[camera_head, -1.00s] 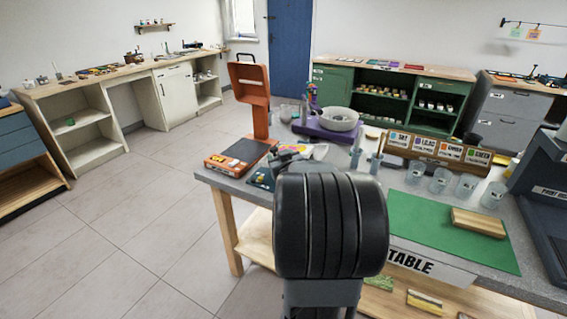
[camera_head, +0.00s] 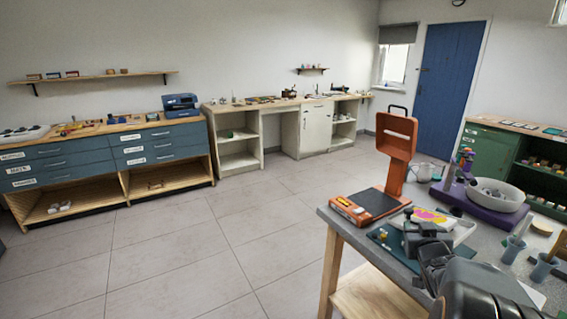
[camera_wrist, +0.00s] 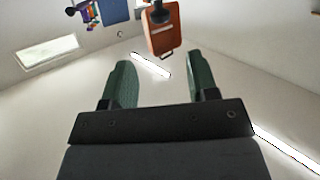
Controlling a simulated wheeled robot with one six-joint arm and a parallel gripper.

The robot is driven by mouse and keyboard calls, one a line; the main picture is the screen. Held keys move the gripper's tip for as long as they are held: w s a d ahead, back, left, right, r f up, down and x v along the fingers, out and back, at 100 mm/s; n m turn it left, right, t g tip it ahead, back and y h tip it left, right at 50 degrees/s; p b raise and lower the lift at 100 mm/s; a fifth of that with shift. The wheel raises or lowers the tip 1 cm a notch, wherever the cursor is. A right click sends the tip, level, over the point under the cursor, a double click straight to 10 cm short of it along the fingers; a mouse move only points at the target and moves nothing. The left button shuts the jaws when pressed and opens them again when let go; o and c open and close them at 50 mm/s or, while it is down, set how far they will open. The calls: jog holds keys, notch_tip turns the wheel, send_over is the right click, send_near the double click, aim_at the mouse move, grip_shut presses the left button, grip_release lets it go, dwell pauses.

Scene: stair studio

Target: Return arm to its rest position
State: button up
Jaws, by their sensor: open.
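My gripper (camera_wrist: 158,78) shows in the wrist view with its two green fingers apart and nothing between them. Behind the fingers are pale wall, ceiling and light strips, and the wrist picture looks upside down. In the head view, the dark links of my arm (camera_head: 480,295) show at the lower right, over the near part of the grey-topped table (camera_head: 345,222). I cannot clearly make out the fingers there.
An orange stand (camera_head: 398,140) rises from the table's far corner, also seen in the wrist view (camera_wrist: 163,35). A purple device with a white bowl (camera_head: 497,194) stands right of it. Blue drawers (camera_head: 160,147) line the back left. The tiled floor (camera_head: 195,240) at left is clear.

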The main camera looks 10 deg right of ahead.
jog(key=s+a+f+m+g+y+p, duration=0.1)
jog(key=s+a+f+m+g+p, duration=0.1)
jog(key=s+a+f+g, duration=0.4)
jog(key=s+a+r+n+g+y+p, duration=0.1)
jog(key=a+r+n+y, duration=0.1)
jog(key=a, duration=0.5)
jog(key=s+a+r+n+g+y+p, duration=0.1)
jog(key=s+a+r+g+y+p, duration=0.1)
jog(key=a, duration=0.6)
jog(key=s+a+r+n+g+y+p, duration=0.1)
jog(key=s+a+r+n+y+p, duration=0.1)
jog(key=a, duration=0.6)
jog(key=shift+s+a+r+n+g+y, duration=0.2)
jog(key=shift+s+r+n+g+y, duration=0.1)
jog(key=shift+g, duration=0.1)
jog(key=shift+c, duration=0.5)
dwell(4.2)
